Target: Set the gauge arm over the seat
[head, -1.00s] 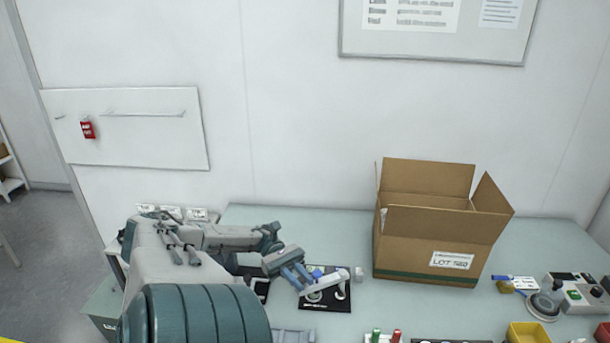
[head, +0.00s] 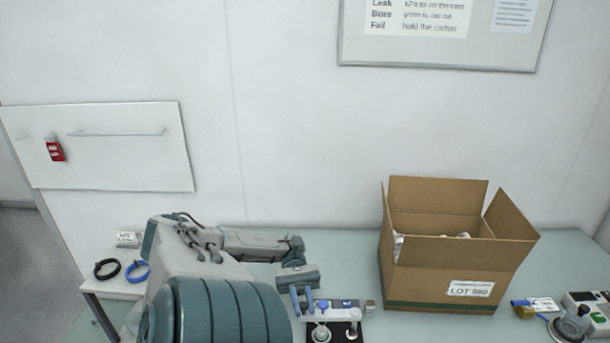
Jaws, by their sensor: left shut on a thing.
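A black gauge plate (head: 346,329) lies on the bench at the bottom middle of the head view. A pale gauge arm (head: 338,315) lies across it, pointing right. My left gripper (head: 302,307), with blue fingers, is shut on the left end of the gauge arm. A round metal piece (head: 320,333), perhaps the seat, shows just below the arm. I cannot tell whether the arm is exactly over it or touching it. My right gripper is not in view.
An open carton (head: 440,275) marked LOT stands right of the plate with pale items inside. A small block (head: 370,307) sits between them. A black ring (head: 107,269) and a blue ring (head: 138,271) lie at left. A grey device (head: 570,327) is at far right.

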